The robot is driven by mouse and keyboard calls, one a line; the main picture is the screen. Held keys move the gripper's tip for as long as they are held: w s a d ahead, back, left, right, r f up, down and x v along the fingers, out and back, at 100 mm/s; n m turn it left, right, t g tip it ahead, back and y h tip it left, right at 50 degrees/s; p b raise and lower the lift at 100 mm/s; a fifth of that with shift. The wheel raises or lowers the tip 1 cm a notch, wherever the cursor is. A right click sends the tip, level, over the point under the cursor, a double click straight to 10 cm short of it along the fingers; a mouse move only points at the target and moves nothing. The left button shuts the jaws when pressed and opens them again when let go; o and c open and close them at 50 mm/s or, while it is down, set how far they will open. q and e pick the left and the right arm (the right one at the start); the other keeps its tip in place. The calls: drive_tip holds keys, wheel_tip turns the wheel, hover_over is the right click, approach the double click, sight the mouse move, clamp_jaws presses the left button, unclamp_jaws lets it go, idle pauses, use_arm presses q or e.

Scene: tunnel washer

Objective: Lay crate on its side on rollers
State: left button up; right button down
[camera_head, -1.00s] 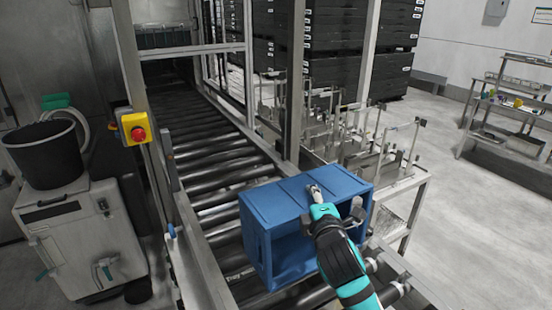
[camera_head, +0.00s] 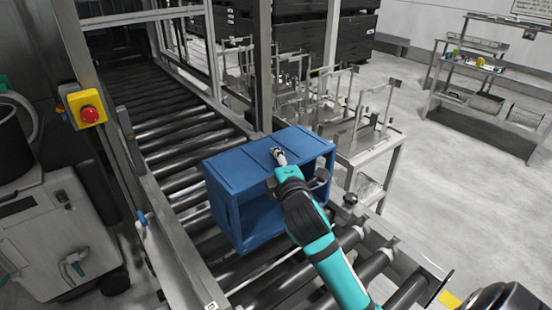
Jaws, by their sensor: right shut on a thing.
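The blue crate (camera_head: 230,170) is on its side at the near part of the roller conveyor (camera_head: 185,152), its open side facing toward me. I cannot tell whether its lower side fully touches the rollers. My right gripper (camera_head: 296,168) is shut on the crate's near upper wall at the right, with one finger on top and the other inside the opening. The teal and black arm hides part of the opening. My left gripper is not in view.
A yellow box with a red emergency button (camera_head: 89,115) sits on the conveyor's left post. A grey machine (camera_head: 60,235) with a black bucket (camera_head: 14,140) stands at left. Metal racks (camera_head: 360,140) stand behind the crate. A workbench (camera_head: 487,100) is at far right; the floor before it is clear.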

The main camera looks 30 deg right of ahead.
wheel_tip(320, 180, down, 7)
drive_tip(key=b, duration=0.4)
drive_tip(key=shift+b, duration=0.3)
drive_tip(key=shift+r, duration=0.15)
drive_tip(key=c, duration=1.4)
unclamp_jaws()
drive_tip(key=shift+o, duration=0.2)
drive_tip(key=v, duration=0.7)
drive_tip(key=shift+s, duration=0.3)
drive_tip(key=shift+a, duration=0.1)
